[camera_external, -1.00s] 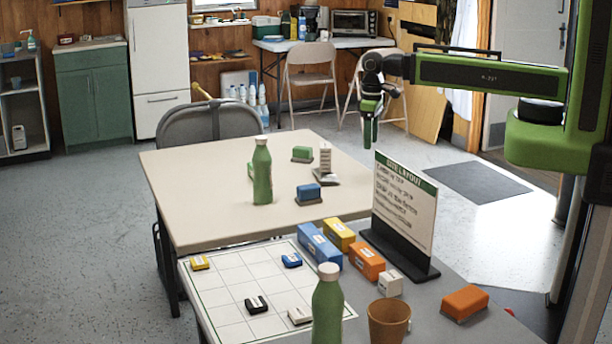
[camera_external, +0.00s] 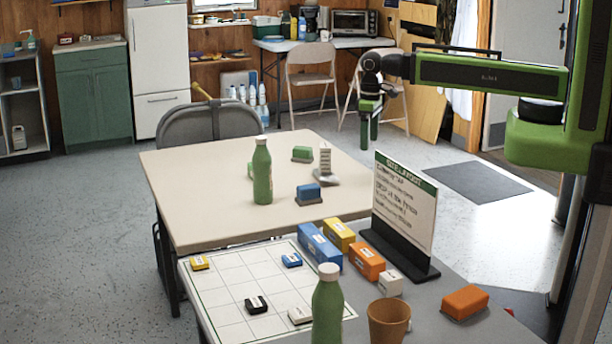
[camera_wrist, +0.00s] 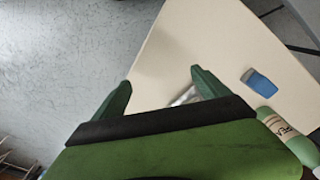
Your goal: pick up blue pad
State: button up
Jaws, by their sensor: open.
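A blue block on a dark base (camera_external: 308,192) lies on the cream table, just right of a green bottle (camera_external: 262,172). A blue thing (camera_wrist: 260,82) shows in the wrist view beside a green bottle (camera_wrist: 285,140), right of my fingers. A second, smaller blue piece (camera_external: 291,260) lies on the white grid board (camera_external: 232,275). I cannot tell for sure which one is the blue pad. My gripper (camera_external: 369,138) is open and empty, above and beyond the table's far right side, pointing down.
A grey-white device (camera_external: 325,168) and green blocks (camera_external: 302,154) stand on the cream table. A sign (camera_external: 404,210), a blue box (camera_external: 318,245), an orange box (camera_external: 366,262), a brown cup (camera_external: 388,322) and another green bottle (camera_external: 328,310) crowd the front table.

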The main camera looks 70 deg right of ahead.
jog(key=w+a+r+m+p, duration=0.3)
jog(key=w+a+r, duration=0.1)
jog(key=w+a, duration=0.35)
notch_tip(320, 180, up, 3)
jog(key=m+p, duration=0.4)
jog(key=m, duration=0.2)
send_over(309, 186)
notch_tip(309, 186, down, 17)
jog(key=b, duration=1.7)
jog(key=shift+a+f+b, duration=0.1)
jog(key=shift+f+b, duration=0.05)
jog(key=shift+b, duration=0.25)
jog(key=c, duration=1.4)
